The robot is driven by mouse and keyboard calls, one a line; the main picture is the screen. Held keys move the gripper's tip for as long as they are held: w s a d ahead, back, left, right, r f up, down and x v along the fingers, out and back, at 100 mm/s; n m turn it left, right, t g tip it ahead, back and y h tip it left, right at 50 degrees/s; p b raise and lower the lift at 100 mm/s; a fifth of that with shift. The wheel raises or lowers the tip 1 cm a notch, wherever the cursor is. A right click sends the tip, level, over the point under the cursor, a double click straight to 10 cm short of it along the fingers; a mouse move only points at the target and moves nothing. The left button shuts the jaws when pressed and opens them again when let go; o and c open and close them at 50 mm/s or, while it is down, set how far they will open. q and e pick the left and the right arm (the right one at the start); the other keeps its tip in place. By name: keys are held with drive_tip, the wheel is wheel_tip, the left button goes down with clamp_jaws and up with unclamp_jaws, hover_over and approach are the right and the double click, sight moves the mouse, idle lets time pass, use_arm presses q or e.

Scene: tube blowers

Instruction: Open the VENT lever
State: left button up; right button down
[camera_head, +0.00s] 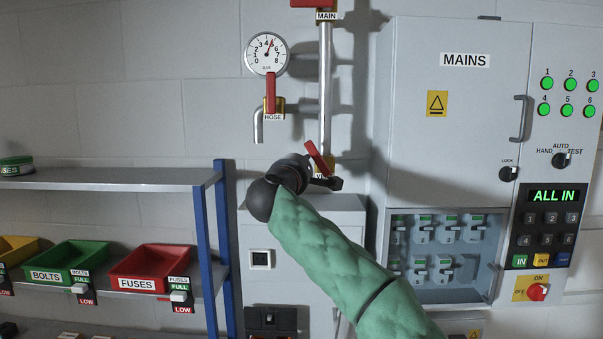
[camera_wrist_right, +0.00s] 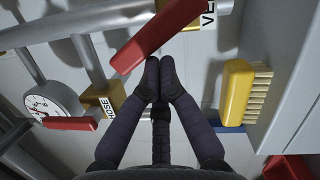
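The red VENT lever (camera_head: 318,158) is on a yellow valve body low on the vertical pipe in the head view, tilted with its upper end to the left. In the right wrist view the lever (camera_wrist_right: 157,36) crosses the upper middle, beside a partly cut-off label starting "VE". My right gripper (camera_head: 334,184) is just below the lever in the head view and hides part of the valve. In the wrist view its fingertips (camera_wrist_right: 160,75) meet, with nothing seen between them, close to the lever; contact is unclear. My left gripper is not in view.
The HOSE valve's red lever (camera_head: 270,92) hangs below the pressure gauge (camera_head: 266,54). The MAIN valve label (camera_head: 326,16) is at the top. The MAINS cabinet (camera_head: 455,130) stands right; a shelf (camera_head: 110,180) with bins stands left.

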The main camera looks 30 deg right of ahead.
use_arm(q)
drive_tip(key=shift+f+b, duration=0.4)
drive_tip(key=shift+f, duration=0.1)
use_arm(e)
drive_tip(key=shift+s+d+r+m, duration=0.3)
drive_tip(key=shift+d+r, duration=0.25)
drive_tip(key=shift+r, duration=0.25)
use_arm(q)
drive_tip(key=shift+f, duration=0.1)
use_arm(e)
drive_tip(key=shift+s+d+r, duration=0.15)
drive_tip(key=shift+d+r, duration=0.05)
drive_tip(key=shift+r, duration=0.05)
idle(0.4)
